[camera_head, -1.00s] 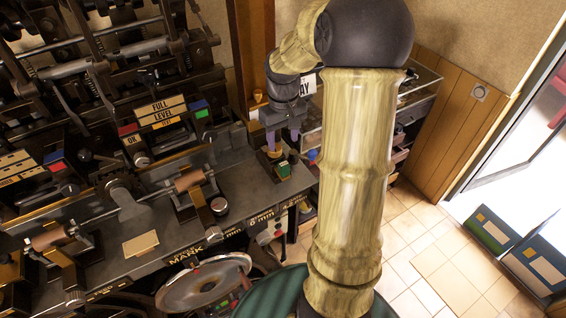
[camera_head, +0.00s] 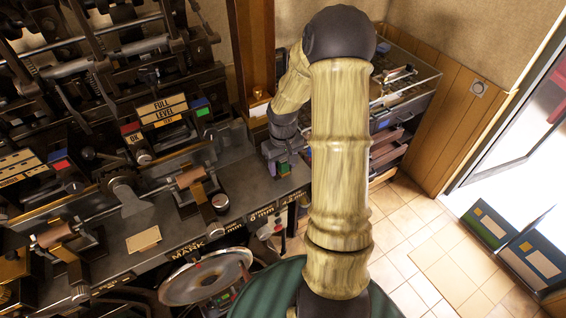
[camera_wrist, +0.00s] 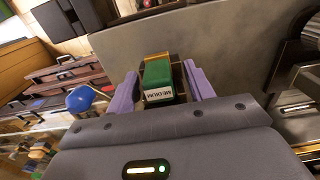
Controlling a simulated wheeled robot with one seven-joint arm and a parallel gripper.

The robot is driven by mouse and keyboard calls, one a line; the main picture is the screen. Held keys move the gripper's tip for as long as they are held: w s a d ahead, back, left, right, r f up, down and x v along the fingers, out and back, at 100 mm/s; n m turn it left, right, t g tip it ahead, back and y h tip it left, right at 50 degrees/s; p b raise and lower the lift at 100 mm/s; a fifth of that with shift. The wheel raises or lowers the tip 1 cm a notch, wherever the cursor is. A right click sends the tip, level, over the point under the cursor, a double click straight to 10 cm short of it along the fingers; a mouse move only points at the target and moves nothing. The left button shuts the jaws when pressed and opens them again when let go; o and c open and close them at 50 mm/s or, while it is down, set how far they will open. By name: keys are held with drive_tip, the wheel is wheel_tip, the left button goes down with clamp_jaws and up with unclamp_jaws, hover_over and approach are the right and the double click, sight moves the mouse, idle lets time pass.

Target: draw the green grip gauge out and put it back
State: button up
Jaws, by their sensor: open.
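The green grip gauge (camera_wrist: 157,76) is a small green block with a white label that reads "MEDIUM" and a brass-coloured part at its far end. It sits at the right end of the dark bench (camera_head: 150,215). My gripper (camera_wrist: 161,69) has one purple finger on each side of the gauge, with a gap showing on both sides. In the head view my gripper (camera_head: 282,160) is down at the bench end and largely hides the gauge. A slot or holder around the gauge's base cannot be made out.
A blue ball knob (camera_wrist: 80,99) stands just left of the gripper in the wrist view. A press with levers and signs (camera_head: 165,108) fills the left. A wooden post (camera_head: 255,60) rises behind my wrist. Open drawers (camera_head: 388,150) are to the right. A round metal wheel (camera_head: 205,277) sits below the bench.

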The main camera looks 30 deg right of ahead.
clamp_jaws()
drive_tip(key=shift+s+d, duration=0.1)
drive_tip(key=shift+s, duration=2.7)
wheel_tip(320, 180, up, 6)
drive_tip(key=p, duration=0.5)
